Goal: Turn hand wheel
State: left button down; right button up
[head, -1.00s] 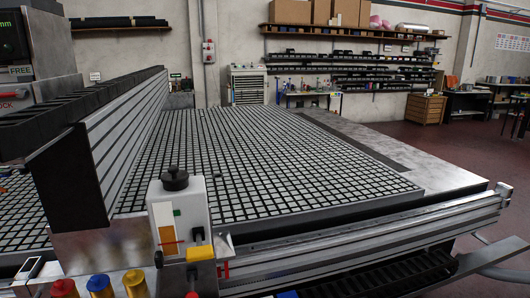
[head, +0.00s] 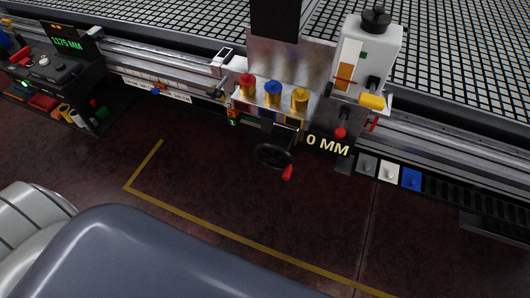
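The hand wheel (head: 272,155) is a black wheel on the front of the machine, low in the middle of the head view. Its red handle (head: 287,172) sticks out at the wheel's lower right. A black label reading "0 MM" (head: 328,145) is just right of the wheel. Neither of my grippers is in view, and nothing touches the wheel. The wheel's shaft and mount are dark and hard to make out.
Red, blue and yellow knobs (head: 273,92) stand on a ledge above the wheel. A white box (head: 366,60) with a black knob stands at upper right. A control panel (head: 50,65) is at left. The dark red floor (head: 215,185) with a yellow line is clear before the machine.

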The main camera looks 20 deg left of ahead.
aim_at(271, 165)
jog(key=u, duration=0.4)
jog(key=l+u, duration=0.65)
jog(key=u, duration=0.15)
